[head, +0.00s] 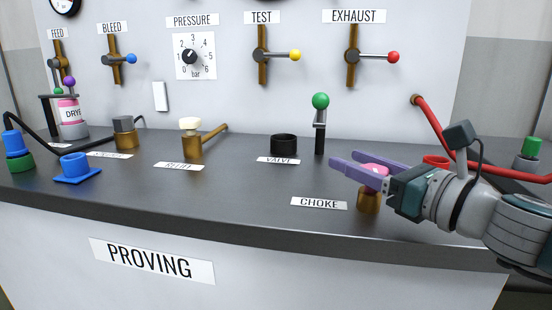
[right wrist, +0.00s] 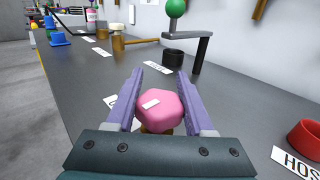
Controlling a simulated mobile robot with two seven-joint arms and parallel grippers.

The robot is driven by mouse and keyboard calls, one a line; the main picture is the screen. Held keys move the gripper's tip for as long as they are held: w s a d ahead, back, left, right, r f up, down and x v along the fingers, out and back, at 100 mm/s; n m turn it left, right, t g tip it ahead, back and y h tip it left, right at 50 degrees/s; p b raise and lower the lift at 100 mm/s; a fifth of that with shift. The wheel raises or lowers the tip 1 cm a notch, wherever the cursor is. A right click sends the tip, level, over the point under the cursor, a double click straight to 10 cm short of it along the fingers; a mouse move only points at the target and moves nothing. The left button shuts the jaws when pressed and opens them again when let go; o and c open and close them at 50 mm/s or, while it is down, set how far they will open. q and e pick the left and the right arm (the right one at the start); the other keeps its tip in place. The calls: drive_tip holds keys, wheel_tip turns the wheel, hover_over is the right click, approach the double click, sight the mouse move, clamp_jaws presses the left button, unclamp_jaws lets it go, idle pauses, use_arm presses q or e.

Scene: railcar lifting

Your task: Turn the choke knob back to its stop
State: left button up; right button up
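The choke knob is a pink cap on a brass stem at the front right of the bench, beside the CHOKE label (head: 319,203). The knob (head: 375,171) also shows in the right wrist view (right wrist: 161,110), with a short white mark on its top. My right gripper (head: 352,168) reaches in from the right, its two purple fingers on either side of the knob. In the right wrist view my gripper (right wrist: 158,72) has the knob filling nearly the whole gap; whether both fingers press on it I cannot tell. My left gripper is not in view.
Behind the knob stand a black ring (head: 284,144) and a green-balled crank (head: 320,102). A red pipe (head: 433,125) and a red ring (right wrist: 304,140) lie close to the right arm. A brass valve (head: 193,142) stands further left. The bench front between is clear.

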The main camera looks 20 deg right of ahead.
sight(386, 175)
drive_tip(key=o, duration=0.4)
drive_tip(key=shift+o, duration=0.2)
drive_tip(key=v, duration=1)
